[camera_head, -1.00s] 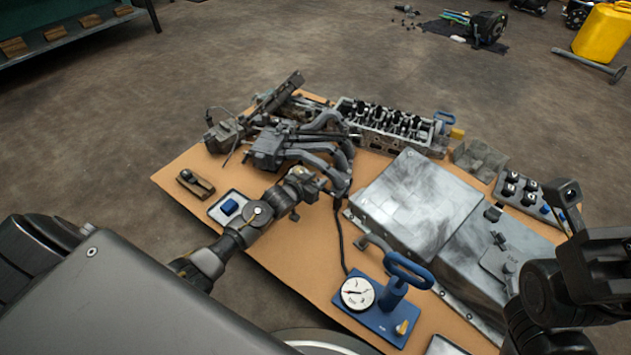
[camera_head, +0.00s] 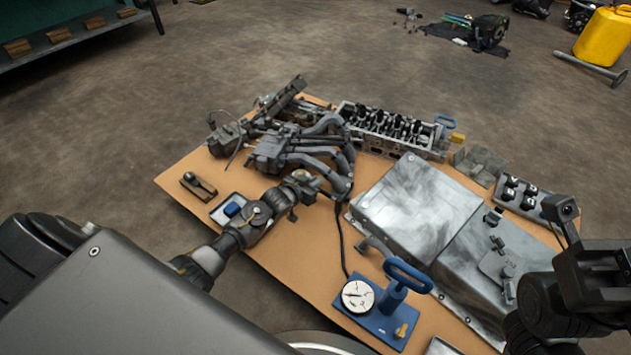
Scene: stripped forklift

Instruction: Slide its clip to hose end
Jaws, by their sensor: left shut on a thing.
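My left gripper (camera_head: 313,190) reaches in from the left, low over the board, beside the pipes of the grey manifold (camera_head: 270,150). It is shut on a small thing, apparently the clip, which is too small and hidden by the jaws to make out. A thin black hose (camera_head: 341,232) runs from near the manifold's right end down to the blue pump with a white gauge (camera_head: 358,296). Its upper end is hard to make out among the pipes. My right arm is at the right edge, over the metal covers; its jaws are not clearly seen.
A wooden block with a knob (camera_head: 198,185) lies at left. Bare board lies left of the hose.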

